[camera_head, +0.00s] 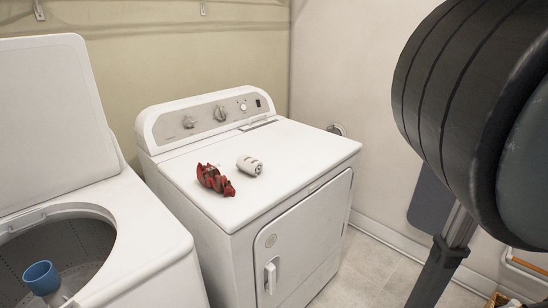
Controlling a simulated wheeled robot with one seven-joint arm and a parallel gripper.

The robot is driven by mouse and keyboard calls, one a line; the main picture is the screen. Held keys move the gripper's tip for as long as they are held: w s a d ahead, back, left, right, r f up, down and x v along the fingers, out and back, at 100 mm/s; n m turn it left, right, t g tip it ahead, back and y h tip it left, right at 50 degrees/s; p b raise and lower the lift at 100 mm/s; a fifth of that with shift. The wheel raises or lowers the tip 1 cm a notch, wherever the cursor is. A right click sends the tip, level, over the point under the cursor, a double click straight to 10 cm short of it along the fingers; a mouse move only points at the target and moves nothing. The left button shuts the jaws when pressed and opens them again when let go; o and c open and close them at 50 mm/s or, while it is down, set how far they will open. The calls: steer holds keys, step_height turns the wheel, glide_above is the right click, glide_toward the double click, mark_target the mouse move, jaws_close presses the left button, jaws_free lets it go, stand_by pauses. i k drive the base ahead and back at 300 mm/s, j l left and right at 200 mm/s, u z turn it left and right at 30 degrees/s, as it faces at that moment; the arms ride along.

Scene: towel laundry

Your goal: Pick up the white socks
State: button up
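A small white rolled bundle with dark marks, which looks like the white socks (250,166), lies on top of the white dryer (300,152). It sits toward the middle of the dryer's top, just right of a red patterned item. My gripper is not in the head view. A large dark rounded part and a dark bar fill the right side of the picture; I cannot tell whether they belong to my arm.
A red patterned item (215,180) lies beside the socks. The dryer's control panel (205,118) rises behind. An open top-loading washer (150,235) stands at left, with a blue cup-like object (42,277) in its opening. Tiled floor (370,262) shows at right.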

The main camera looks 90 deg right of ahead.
mark_target(251, 166)
steer(key=z, duration=1.6)
steer(key=i+j+u, duration=0.2)
steer(key=j, duration=0.2)
steer(key=j+u, duration=0.15)
steer(key=j, duration=0.2)
